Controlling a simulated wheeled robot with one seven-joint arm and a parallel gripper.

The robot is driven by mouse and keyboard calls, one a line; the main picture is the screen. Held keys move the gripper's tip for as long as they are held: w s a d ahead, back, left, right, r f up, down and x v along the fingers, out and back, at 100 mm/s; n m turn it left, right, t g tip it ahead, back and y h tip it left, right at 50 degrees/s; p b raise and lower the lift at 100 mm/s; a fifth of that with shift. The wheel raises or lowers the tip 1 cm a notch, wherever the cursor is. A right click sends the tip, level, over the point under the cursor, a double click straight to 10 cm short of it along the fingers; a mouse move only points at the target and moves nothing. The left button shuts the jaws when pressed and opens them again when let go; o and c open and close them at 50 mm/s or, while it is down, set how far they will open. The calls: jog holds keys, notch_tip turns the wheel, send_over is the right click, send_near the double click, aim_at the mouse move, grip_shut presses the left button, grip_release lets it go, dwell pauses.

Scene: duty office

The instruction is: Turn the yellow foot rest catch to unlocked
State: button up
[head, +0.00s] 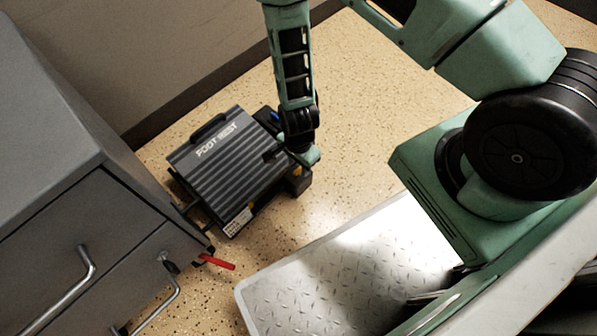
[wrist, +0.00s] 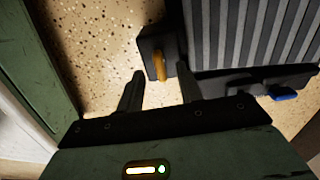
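The foot rest (head: 225,165) is a dark grey ribbed unit lettered "FOOT REST", lying on the floor; its ribbed top (wrist: 255,35) also shows in the wrist view. The yellow catch (wrist: 158,66) sits on a dark block at the foot rest's corner; in the head view only a small yellow bit (head: 297,170) shows. My gripper (wrist: 158,82) is open and empty, its two fingers apart with the catch just beyond and between their tips. In the head view my gripper (head: 283,155) is low over the foot rest's right side, its fingers partly hidden.
A blue part (wrist: 282,93) is on the foot rest's edge, right of my fingers. A grey cabinet (head: 60,190) with metal handles stands at left, a red lever (head: 217,262) near its foot. A wall (head: 150,50) is behind. Speckled floor (head: 370,120) is clear right of the foot rest.

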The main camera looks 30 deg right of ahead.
aim_at(298, 172)
jog(key=shift+f+b, duration=0.5)
jog(key=shift+f, duration=1)
jog(key=shift+c, duration=0.4)
grip_shut()
